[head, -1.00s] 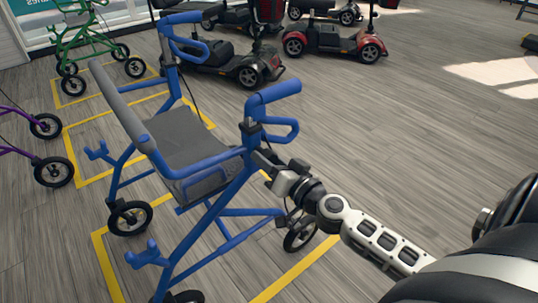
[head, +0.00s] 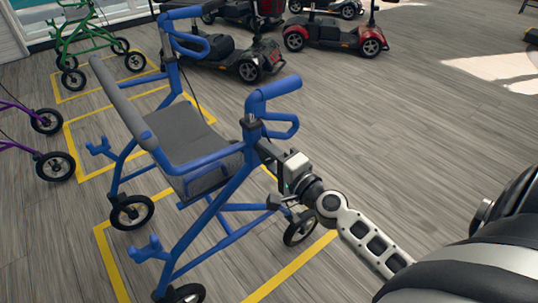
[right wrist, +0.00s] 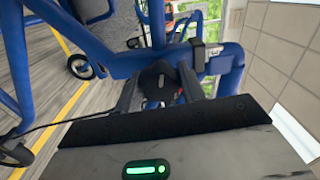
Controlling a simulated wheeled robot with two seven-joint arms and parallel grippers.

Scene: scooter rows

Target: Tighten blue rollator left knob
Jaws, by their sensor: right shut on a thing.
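The blue rollator (head: 215,200) stands upright on the floor with a grey seat (head: 178,135) and a grey back bar. My right gripper (head: 264,149) is at the upright tube just below the nearer blue handle (head: 272,95). In the right wrist view, the two fingers (right wrist: 158,88) are closed around a dark knob (right wrist: 156,76) on the blue frame. The fingers hide the knob in the head view. My left gripper is not in view.
A green rollator (head: 88,42) and part of a purple rollator (head: 40,150) stand to the left. Several scooters, one of them red (head: 335,36), are parked at the back. Yellow lines (head: 292,266) mark the floor bays. The floor (head: 410,130) to the right is clear.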

